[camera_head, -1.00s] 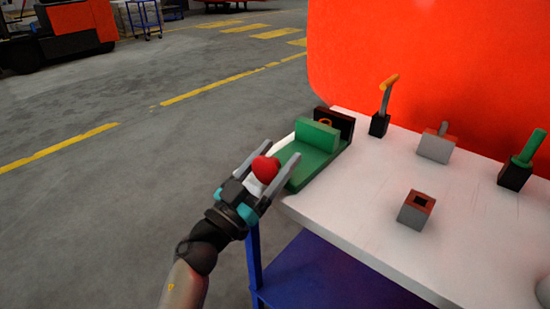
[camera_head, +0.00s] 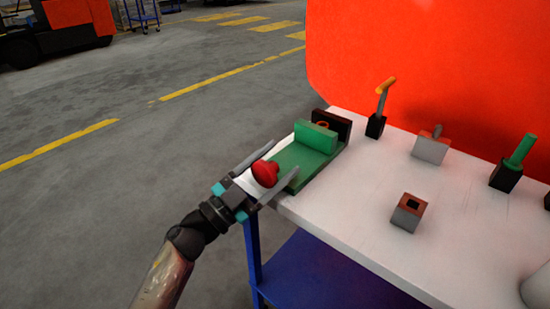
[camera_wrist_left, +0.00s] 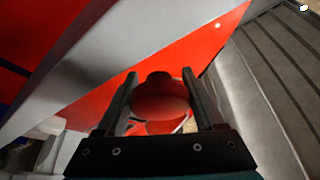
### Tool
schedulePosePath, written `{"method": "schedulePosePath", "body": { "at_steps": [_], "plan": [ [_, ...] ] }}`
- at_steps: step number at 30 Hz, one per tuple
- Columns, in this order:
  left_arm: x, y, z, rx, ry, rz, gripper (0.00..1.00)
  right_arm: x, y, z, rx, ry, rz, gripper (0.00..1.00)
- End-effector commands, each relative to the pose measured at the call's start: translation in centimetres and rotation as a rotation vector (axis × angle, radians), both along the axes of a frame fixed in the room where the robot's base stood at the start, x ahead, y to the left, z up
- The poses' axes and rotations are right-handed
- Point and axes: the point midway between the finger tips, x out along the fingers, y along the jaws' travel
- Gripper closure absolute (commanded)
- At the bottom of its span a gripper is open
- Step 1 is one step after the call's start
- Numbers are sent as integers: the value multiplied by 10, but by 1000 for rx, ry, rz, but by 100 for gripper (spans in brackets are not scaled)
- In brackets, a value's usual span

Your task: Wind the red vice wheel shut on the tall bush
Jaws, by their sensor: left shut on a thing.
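The red vice wheel (camera_head: 265,172) is at the near end of the green vice (camera_head: 294,161), at the table's left corner. My left gripper (camera_head: 267,170) has a finger on each side of the wheel and is shut on it. The wrist view also shows the red wheel (camera_wrist_left: 160,100) between both fingers. The vice's green moving jaw (camera_head: 316,136) stands close to its dark fixed jaw (camera_head: 340,122). A small orange-brown ring top, seemingly the tall bush (camera_head: 322,125), shows between the jaws; its lower part is hidden. My right gripper is not in view.
On the white table (camera_head: 350,200) stand an orange-handled tool in a black block (camera_head: 376,125), a grey block with a peg (camera_head: 431,148), a holed block (camera_head: 409,212) and a green-handled tool (camera_head: 518,152). A red panel (camera_head: 430,60) rises behind. Open floor lies left.

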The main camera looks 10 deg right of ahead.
Motion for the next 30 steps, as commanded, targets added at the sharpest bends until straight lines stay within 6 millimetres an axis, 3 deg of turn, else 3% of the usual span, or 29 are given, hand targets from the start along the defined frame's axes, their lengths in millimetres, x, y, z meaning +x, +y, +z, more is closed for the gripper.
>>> {"method": "schedulePosePath", "body": {
  "at_steps": [22, 23, 30],
  "plan": [
    [0, 0, -2, 70, -85, 1, 86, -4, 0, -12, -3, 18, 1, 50],
    [0, 0, -2, 70, -85, 2, 29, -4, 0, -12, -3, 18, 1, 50],
    [-1, 0, -1, 69, -85, 1, 5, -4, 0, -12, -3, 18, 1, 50]
  ]
}}
